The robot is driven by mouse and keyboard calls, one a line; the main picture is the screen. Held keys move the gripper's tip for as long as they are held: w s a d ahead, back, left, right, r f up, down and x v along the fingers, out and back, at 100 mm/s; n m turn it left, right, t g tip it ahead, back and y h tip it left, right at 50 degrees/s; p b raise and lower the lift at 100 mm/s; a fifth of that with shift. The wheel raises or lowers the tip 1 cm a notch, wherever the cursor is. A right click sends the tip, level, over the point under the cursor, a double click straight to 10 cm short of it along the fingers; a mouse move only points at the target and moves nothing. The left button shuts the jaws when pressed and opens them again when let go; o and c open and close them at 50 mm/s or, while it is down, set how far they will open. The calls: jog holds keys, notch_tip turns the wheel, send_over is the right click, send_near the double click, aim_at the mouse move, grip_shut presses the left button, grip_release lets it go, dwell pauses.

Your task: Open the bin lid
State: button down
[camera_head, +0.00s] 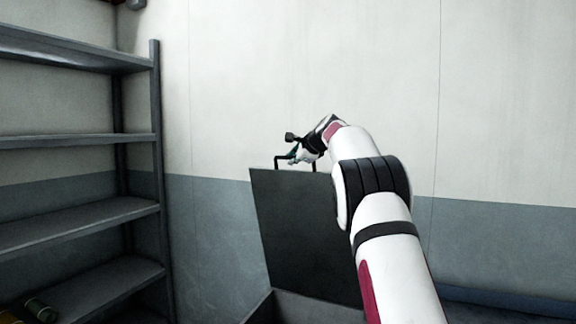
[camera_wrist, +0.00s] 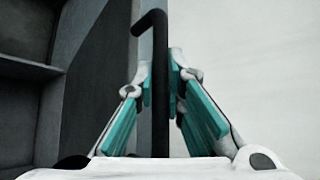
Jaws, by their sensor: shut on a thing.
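The dark grey bin lid (camera_head: 305,235) stands raised, nearly upright, above the bin (camera_head: 300,305), whose rim shows at the bottom of the head view. A black bar handle (camera_head: 278,162) sticks up from the lid's top edge. My gripper (camera_head: 295,155) is at this handle, with my arm reaching up from the lower right. In the wrist view the handle (camera_wrist: 160,95) runs between the teal fingers of my gripper (camera_wrist: 160,88), which are shut on it. The lid's dark face (camera_wrist: 100,80) shows left of the handle. Most of the bin's inside is hidden.
A grey metal shelf unit (camera_head: 85,140) stands at the left, with small yellowish things (camera_head: 38,308) on a low shelf. A white and grey wall (camera_head: 490,130) is behind the lid. A dark blue-grey ledge (camera_head: 510,303) lies at the lower right.

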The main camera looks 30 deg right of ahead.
jog(key=shift+w+r, duration=0.15)
jog(key=c, duration=1.7)
grip_release()
jog(key=shift+d, duration=0.1)
jog(key=shift+o, duration=0.2)
jog(key=v, duration=1.2)
